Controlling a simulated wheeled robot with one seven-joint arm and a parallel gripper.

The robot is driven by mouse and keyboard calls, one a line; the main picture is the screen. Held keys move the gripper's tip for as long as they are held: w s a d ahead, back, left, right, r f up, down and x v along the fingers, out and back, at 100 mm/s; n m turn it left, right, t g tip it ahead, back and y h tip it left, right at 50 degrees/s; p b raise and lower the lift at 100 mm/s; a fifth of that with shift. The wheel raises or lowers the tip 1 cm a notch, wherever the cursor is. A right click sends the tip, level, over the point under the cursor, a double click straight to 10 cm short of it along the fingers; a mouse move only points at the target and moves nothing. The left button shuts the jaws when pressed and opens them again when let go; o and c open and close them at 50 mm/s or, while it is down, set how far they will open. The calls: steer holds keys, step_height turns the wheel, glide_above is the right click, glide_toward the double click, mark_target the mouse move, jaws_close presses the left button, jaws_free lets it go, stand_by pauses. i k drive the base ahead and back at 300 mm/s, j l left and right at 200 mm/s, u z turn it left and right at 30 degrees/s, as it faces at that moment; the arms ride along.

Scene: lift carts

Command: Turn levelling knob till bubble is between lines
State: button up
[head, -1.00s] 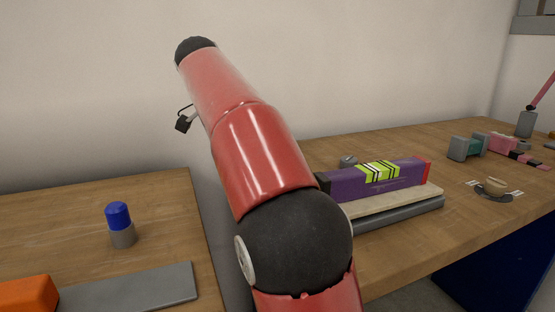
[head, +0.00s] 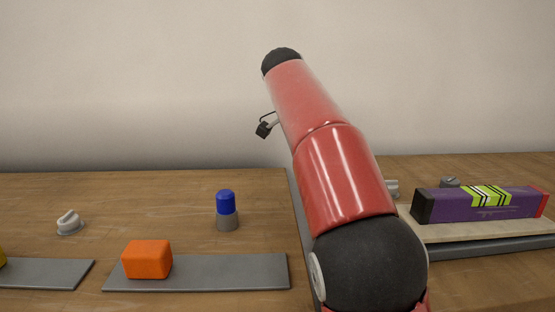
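A purple spirit level (head: 455,207) with black and red ends lies on a pale board (head: 430,230) over a grey base at the right in the head view. Its yellow-green window (head: 486,195) has dark lines; I cannot make out the bubble. A grey knob (head: 450,182) shows just behind the level. Another pale knob-like piece (head: 392,187) is partly hidden by my red arm. My arm rises in front of the bench, left of the level. My gripper itself cannot be seen.
A blue-topped grey cylinder (head: 227,211) stands left of my arm. An orange block (head: 147,259) sits on a grey plate (head: 230,272). A pale knob (head: 69,222) is farther left. A yellow thing (head: 2,250) is cut off at the left edge. Bare wood lies between them.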

mark_target(446, 182)
steer(key=k+j, duration=0.25)
steer(key=k, duration=0.15)
steer(key=k+j, duration=0.3)
steer(key=k, duration=0.15)
